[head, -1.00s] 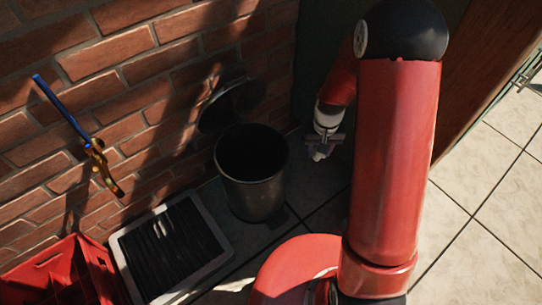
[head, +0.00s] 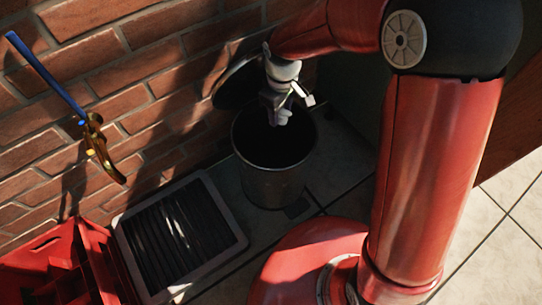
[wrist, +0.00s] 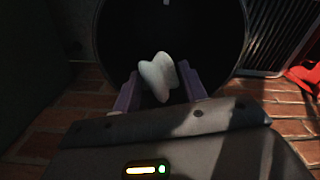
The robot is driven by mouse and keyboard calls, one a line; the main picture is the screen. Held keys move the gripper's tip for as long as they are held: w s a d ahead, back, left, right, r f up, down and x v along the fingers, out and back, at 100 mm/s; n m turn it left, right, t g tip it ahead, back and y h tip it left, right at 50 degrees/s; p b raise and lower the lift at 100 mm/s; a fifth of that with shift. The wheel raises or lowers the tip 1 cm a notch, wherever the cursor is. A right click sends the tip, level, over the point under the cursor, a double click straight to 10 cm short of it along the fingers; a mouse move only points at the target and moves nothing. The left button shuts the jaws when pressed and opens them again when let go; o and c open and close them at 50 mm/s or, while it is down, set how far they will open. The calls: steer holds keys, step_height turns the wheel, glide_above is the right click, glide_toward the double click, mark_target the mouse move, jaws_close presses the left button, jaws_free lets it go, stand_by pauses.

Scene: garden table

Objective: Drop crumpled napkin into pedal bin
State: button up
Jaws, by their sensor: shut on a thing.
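The crumpled napkin (head: 281,117) is a small white lump held at the tip of my gripper (head: 278,104). In the wrist view the napkin (wrist: 159,76) sits between the two purple fingers of my gripper (wrist: 159,88), which are shut on it. The pedal bin (head: 270,186) is a dark round bin standing on the floor by the wall, its lid (head: 234,86) raised at the back. In the head view the napkin shows over the bin's open mouth. The wrist view shows the bin's dark opening (wrist: 215,30) behind the napkin. The bin's inside is too dark to make out.
A grey-framed tray with dark slats (head: 232,217) lies left of the bin. A red crate (head: 62,265) stands at the lower left. A brass tap with a blue pipe (head: 94,140) sticks out from the brick wall (head: 150,65). Tiled floor (head: 515,195) is clear at right.

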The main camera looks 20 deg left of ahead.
steer(key=shift+f+b, duration=2.05)
steer(key=shift+f, duration=0.75)
steer(key=o, duration=1)
steer(key=shift+r, duration=0.1)
step_height(320, 180, up, 7)
steer(key=shift+p, duration=0.95)
steer(key=shift+r, duration=0.35)
